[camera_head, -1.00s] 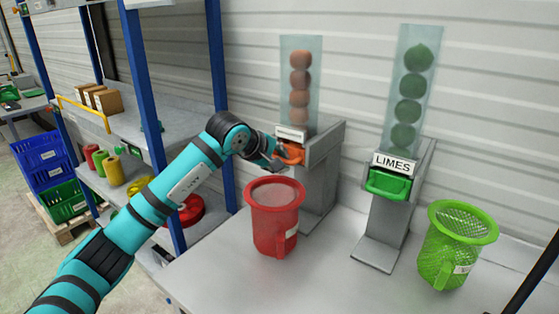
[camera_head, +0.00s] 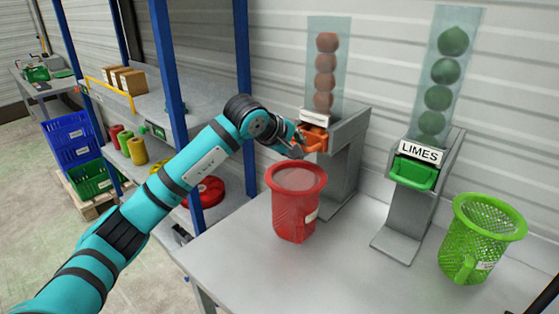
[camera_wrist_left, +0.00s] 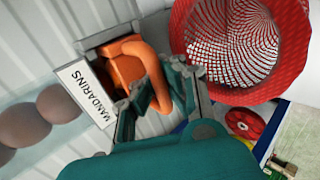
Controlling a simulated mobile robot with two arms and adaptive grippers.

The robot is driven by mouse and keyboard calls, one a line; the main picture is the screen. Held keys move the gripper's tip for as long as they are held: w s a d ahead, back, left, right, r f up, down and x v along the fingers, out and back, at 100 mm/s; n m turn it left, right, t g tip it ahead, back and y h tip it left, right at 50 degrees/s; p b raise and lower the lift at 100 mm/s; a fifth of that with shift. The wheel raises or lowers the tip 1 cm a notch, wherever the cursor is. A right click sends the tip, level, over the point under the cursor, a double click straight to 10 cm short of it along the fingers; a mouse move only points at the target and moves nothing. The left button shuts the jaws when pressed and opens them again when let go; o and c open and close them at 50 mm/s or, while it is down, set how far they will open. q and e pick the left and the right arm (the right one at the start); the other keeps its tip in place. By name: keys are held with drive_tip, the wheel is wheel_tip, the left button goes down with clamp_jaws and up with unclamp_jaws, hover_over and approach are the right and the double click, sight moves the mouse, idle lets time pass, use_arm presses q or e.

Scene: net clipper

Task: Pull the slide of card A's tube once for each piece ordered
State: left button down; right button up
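The mandarins tube (camera_head: 326,70) is clear and holds several orange fruits in a stack. Its label reads MANDARINS in the left wrist view (camera_wrist_left: 86,94). Its orange slide (camera_head: 314,139) sits at the front of the grey stand. My left gripper (camera_head: 298,143) is at the slide; in the left wrist view its fingers (camera_wrist_left: 160,82) lie close on both sides of the orange handle (camera_wrist_left: 152,66) and look shut on it. The limes tube (camera_head: 446,75) with its green slide (camera_head: 414,173) stands to the right, untouched. No order card shows. My right gripper is out of view.
A red mesh basket (camera_head: 294,205) stands below the orange slide; no fruit shows inside it. A green mesh basket (camera_head: 480,240) stands at the right. The grey table (camera_head: 345,270) is clear between them. A shelf with a blue post (camera_head: 243,80) is close to my left arm.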

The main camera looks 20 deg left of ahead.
use_arm(q)
drive_tip(key=s+a+b, duration=0.3)
drive_tip(key=s, duration=0.5)
drive_tip(key=shift+s+r, duration=0.15)
drive_tip(key=shift+r, duration=0.1)
idle(0.4)
drive_tip(key=shift+a, duration=0.1)
idle(0.4)
drive_tip(key=w+d+p, duration=0.2)
drive_tip(key=w+d, duration=0.1)
drive_tip(key=w, duration=0.7)
drive_tip(key=shift+d+r, duration=0.15)
drive_tip(key=shift+d, duration=0.1)
idle(0.5)
idle(0.4)
